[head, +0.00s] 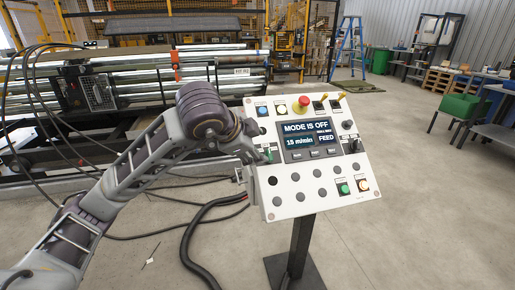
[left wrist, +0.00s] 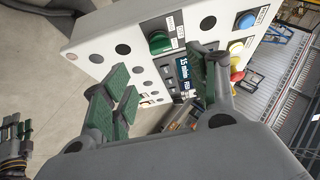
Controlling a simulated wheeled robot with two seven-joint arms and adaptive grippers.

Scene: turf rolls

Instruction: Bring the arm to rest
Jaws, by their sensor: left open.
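My left gripper (head: 258,146) is at the left side of the white control panel (head: 312,205), in front of its face. In the left wrist view its green-padded fingers (left wrist: 165,95) are spread apart with nothing held between them. A green rotary knob (left wrist: 158,42) on the panel lies beyond the fingers; I see no clear contact. The panel's screen (head: 309,139) reads "MODE IS OFF", "15 m/min" and "FEED". A dark part with green pads at the left edge of the wrist view looks like my right gripper (left wrist: 17,132); its jaws are unclear.
The panel stands on a dark post (head: 301,245). It carries a red mushroom button (head: 303,103) and several other buttons. A black cable (head: 192,238) lies on the floor to its left. A machine with metal rollers (head: 130,80) stands behind.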

